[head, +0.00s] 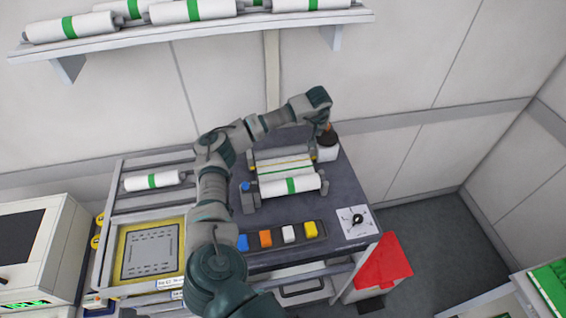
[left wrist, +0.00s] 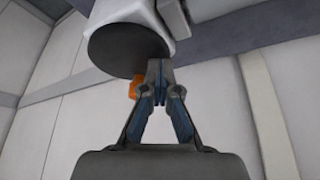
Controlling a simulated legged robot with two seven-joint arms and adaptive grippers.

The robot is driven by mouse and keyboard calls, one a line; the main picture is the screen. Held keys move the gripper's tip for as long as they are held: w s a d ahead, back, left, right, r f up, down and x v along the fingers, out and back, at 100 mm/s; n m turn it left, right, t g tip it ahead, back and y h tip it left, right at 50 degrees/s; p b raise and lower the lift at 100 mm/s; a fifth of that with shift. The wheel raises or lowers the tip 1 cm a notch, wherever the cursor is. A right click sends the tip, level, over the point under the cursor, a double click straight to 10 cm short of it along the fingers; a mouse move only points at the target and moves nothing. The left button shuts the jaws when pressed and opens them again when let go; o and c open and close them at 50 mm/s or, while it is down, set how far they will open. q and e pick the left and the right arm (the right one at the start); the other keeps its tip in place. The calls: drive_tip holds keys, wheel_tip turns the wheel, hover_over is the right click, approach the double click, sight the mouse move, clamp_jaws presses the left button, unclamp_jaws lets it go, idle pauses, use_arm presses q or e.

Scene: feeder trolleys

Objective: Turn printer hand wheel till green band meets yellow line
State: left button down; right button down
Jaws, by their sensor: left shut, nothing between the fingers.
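The printer (head: 283,172) stands on the dark trolley top, with a white roll across its front carrying a green band (head: 292,185). My left gripper (head: 326,128) is above this part. In the left wrist view the shut, empty fingers (left wrist: 158,84) are at the lower edge of a dark round face (left wrist: 122,42). An orange knob (left wrist: 135,88) shows just behind them; contact cannot be told. My right gripper is not in view.
Coloured blocks (head: 278,237) sit in a dark tray at the front. A white plate with a black knob (head: 357,219) is at the right corner. A shelf of green-banded rolls (head: 200,24) hangs above. A red part (head: 384,262) juts out at the right.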

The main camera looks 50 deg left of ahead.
use_arm(q)
drive_tip(key=shift+d+f, duration=0.15)
drive_tip(key=shift+f, duration=0.2)
